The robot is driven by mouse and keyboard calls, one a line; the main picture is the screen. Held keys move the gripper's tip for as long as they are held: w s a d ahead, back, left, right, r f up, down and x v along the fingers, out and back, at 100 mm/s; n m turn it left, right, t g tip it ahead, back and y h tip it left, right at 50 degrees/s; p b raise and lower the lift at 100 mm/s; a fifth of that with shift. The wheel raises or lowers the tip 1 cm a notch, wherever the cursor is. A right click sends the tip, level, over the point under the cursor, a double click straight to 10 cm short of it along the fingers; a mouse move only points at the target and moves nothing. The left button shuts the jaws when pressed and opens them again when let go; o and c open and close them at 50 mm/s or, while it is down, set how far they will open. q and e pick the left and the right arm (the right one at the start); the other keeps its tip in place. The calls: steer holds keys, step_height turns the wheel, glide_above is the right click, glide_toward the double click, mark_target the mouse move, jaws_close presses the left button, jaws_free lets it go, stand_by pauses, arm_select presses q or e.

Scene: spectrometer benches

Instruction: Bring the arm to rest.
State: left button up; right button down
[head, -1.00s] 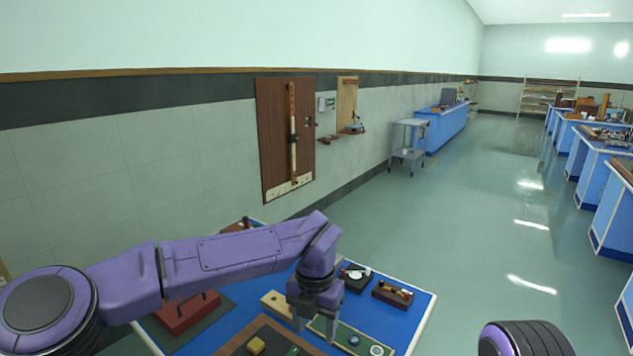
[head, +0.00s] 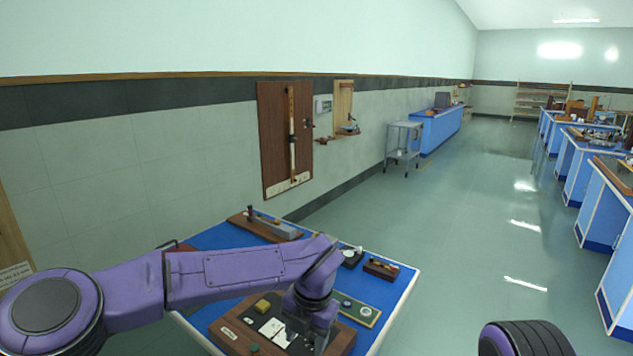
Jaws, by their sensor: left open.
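My purple left arm reaches in from the left over a blue-topped bench (head: 400,292). Its gripper (head: 308,338) points down over the dark wooden-framed board (head: 232,334) at the bench's near side. The jaws are open, and I see nothing held in them. The fingertips are partly hidden, so I cannot tell whether they touch the board. Only a dark rounded part of my right arm shows at the bottom right; its gripper is out of view.
On the board lie a yellow block (head: 262,306) and white cards (head: 271,327). A green strip (head: 364,313), a small brown box (head: 381,268) and a wooden base with a grey bar (head: 275,228) are also on the bench. Open floor (head: 470,240) lies to the right.

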arm_select(q)
steer(key=s+a+f+m+t+y+b, duration=0.25)
steer(key=a+f+m, duration=0.2)
steer(key=f, duration=0.55)
steer(key=s+a+f+m+t+y+b, duration=0.1)
steer(key=s+a+f+m, duration=0.2)
steer(key=a+f, duration=0.45)
steer(key=s+a+f+m+t+y+b, duration=0.2)
steer(key=a+f+m, duration=0.15)
steer(key=f, duration=0.75)
steer(key=s+a+f+m+g+h+b, duration=0.1)
steer(key=s+a+f+m, duration=0.2)
steer(key=s, duration=0.5)
steer(key=s+a+f+m+g+h+b, duration=0.1)
steer(key=s+a+f+m, duration=0.3)
steer(key=s, duration=0.4)
steer(key=s+a+f+m+g+h+b, duration=0.1)
steer(key=s+a+f+m, duration=0.2)
steer(key=s+a+m, duration=0.2)
steer(key=s, duration=0.3)
steer(key=shift+a+f+m+b, duration=0.35)
steer(key=shift+a+m+b, duration=0.05)
arm_select(e)
step_height(320, 180, down, 10)
steer(key=shift+w+r, duration=0.2)
steer(key=shift+r, duration=0.05)
